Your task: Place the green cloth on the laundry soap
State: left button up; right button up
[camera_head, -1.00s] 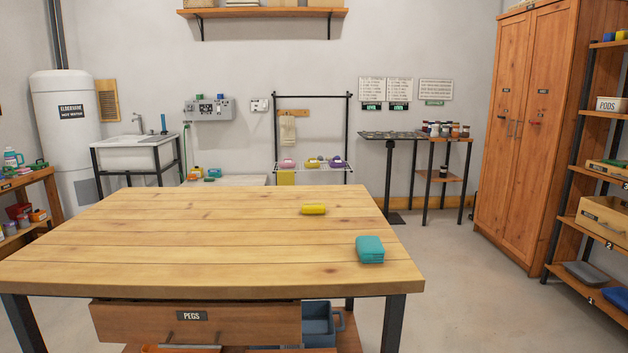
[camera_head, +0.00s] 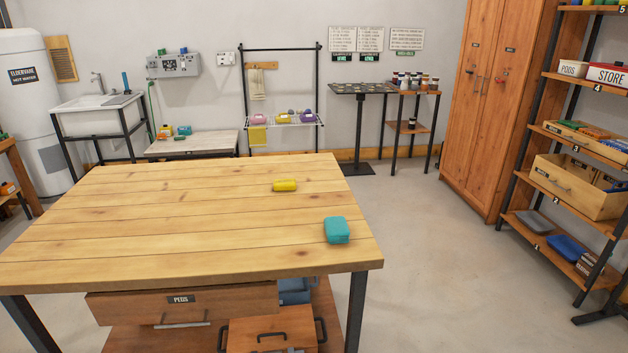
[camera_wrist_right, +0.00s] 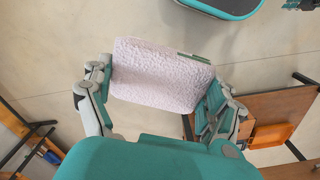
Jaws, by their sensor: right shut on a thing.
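My right gripper (camera_wrist_right: 160,95) is shut on a pale pinkish-white, rough-textured folded thing (camera_wrist_right: 158,73), one finger on each side. It looks like a cloth, and a thin green strip shows on its upper edge. It is clear of the floor below. A teal, rounded block-like thing (camera_head: 337,230) lies near the right front of the wooden table; I cannot tell if it is folded cloth. A small yellow roll-like thing (camera_head: 285,185) lies farther back. I cannot pick out the laundry soap with certainty. Neither gripper shows in the head view.
The wooden table (camera_head: 150,230) has much bare top, with a drawer marked PEGS (camera_head: 180,303) below. A rack (camera_head: 283,122) at the back wall holds coloured items. A tall cabinet (camera_head: 470,110) and a stocked shelf (camera_head: 555,80) stand right. The floor between is clear.

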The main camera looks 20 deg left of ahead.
aim_at(285, 182)
jog(key=i+l+z, duration=0.2)
jog(key=z, duration=0.15)
jog(key=i+z, duration=0.7)
jog(key=i+l, duration=0.1)
jog(key=i, duration=0.5)
jog(key=i+l+u, duration=0.1)
jog(key=i, duration=0.5)
jog(key=i+j+u, duration=0.15)
jog(key=i+u, duration=0.6)
jog(key=u, duration=0.2)
jog(key=i+u, duration=0.45)
jog(key=k+l, duration=0.05)
